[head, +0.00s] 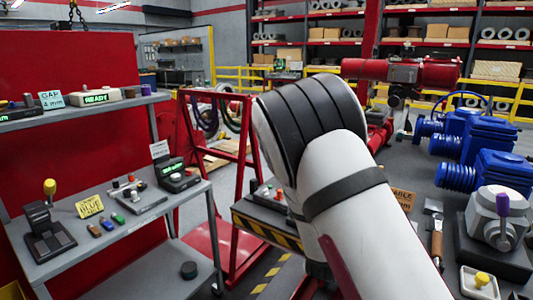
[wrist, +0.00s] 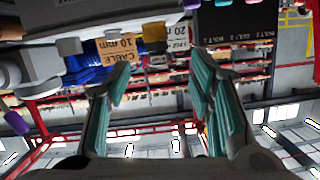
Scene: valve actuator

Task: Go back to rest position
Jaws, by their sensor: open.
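My gripper (wrist: 163,75) shows in the wrist view with its two teal fingers spread apart. Nothing is held between them. In the head view my white arm with black bands reaches up through the middle of the picture, and the gripper itself is hidden or out of that view. The wrist view looks upside down, with a "CABLE 10 mm" sign (wrist: 117,47) and a "20" sign (wrist: 178,37) near the top, beyond the fingers.
A grey bench (head: 85,250) with small devices stands at left. At right are blue motors (head: 500,172), a grey valve unit (head: 497,218) with a purple handle and a yellow-knobbed part (head: 482,280). A red actuator (head: 405,72) stands behind my arm. A red frame (head: 240,190) stands left of it.

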